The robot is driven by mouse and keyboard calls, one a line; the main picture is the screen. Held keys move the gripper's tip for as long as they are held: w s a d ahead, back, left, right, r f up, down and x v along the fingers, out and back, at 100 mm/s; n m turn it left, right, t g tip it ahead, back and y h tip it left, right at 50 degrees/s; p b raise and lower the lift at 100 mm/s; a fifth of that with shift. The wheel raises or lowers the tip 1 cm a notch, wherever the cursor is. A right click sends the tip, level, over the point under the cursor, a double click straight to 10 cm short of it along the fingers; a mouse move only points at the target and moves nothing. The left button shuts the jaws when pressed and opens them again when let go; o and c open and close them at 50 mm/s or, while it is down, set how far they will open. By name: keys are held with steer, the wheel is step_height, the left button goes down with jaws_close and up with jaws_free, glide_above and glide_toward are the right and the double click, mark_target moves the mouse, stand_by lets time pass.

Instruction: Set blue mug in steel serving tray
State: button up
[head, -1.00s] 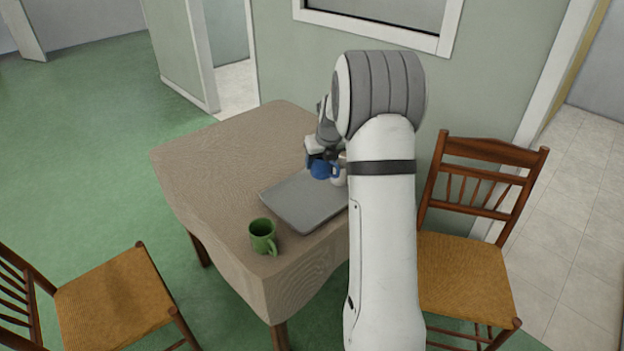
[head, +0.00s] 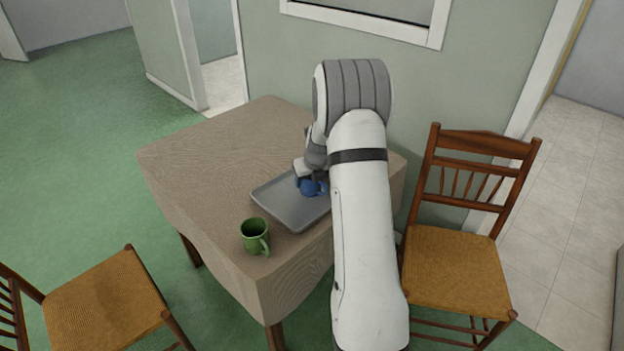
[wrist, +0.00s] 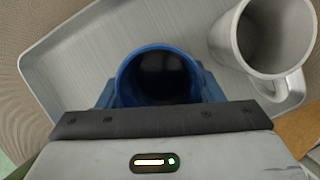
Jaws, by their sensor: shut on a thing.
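The blue mug (head: 314,188) is upright in my gripper (head: 307,179), which is shut on it. It is over the far right part of the grey steel serving tray (head: 272,204) on the table. In the wrist view, the mug's open, empty-looking mouth (wrist: 122,78) shows just past the gripper body, with the tray floor (wrist: 75,62) behind it. I cannot tell whether the mug's base touches the tray. My arm hides the tray's right side in the head view.
A pale grey mug (wrist: 243,45) stands close to the right of the blue mug in the wrist view. A green mug (head: 253,236) stands near the tray's front left. The cloth-covered table (head: 205,160) is clear at left. Chairs (head: 455,270) stand around.

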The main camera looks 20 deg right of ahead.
steer(key=o, duration=1.1)
